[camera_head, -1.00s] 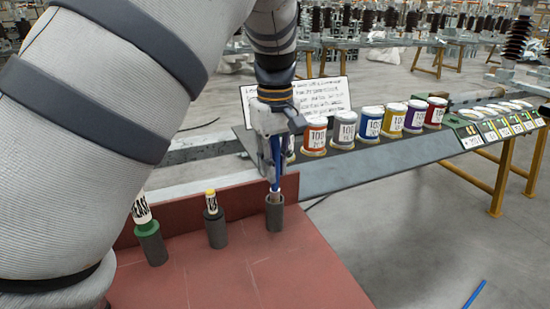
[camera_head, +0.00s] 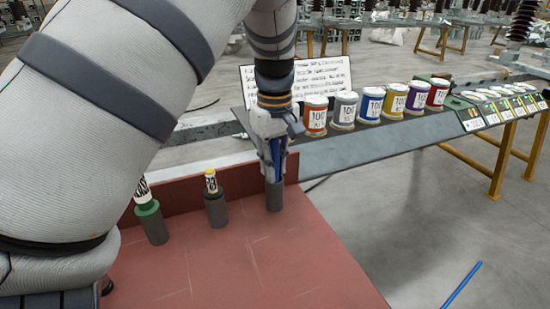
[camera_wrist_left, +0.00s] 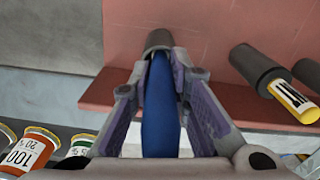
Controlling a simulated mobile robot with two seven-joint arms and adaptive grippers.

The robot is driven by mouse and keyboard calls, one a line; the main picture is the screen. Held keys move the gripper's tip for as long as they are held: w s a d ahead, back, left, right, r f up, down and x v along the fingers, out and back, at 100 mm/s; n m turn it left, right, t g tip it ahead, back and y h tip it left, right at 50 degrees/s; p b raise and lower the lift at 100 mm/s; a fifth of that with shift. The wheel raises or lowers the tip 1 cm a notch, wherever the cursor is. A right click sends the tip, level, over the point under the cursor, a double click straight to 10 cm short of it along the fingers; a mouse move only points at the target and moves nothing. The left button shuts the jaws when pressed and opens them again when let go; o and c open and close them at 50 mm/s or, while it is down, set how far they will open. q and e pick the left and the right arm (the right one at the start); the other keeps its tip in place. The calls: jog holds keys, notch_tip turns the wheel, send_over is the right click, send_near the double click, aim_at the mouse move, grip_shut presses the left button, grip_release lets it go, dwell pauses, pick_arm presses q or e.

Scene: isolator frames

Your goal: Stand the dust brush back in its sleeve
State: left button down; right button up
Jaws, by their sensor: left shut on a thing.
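The dust brush shows as a blue handle (camera_head: 276,152), upright, between the fingers of my left gripper (camera_head: 276,160). The left gripper is shut on it. The brush's lower end is inside a dark grey sleeve (camera_head: 275,196), which stands at the back edge of the red surface. The fingertips are just above the sleeve's rim. In the left wrist view the blue handle (camera_wrist_left: 160,110) runs between the fingers (camera_wrist_left: 162,100) into the mouth of the sleeve (camera_wrist_left: 158,41). The bristles are hidden. My right gripper is not in view.
Two more grey sleeves stand to the left, holding a yellow-capped tube (camera_head: 211,181) and a green-collared grease tube (camera_head: 143,192). The red surface (camera_head: 255,255) is clear in front. Several coloured jars (camera_head: 372,103) and a white text sign (camera_head: 300,83) stand on the shelf behind.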

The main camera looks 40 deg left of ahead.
pick_arm(q)
jog(key=shift+f, duration=0.3)
jog(key=c, duration=1.4)
grip_release()
jog(key=shift+c, duration=0.2)
notch_tip(320, 180, up, 12)
jog(key=shift+r, duration=0.1)
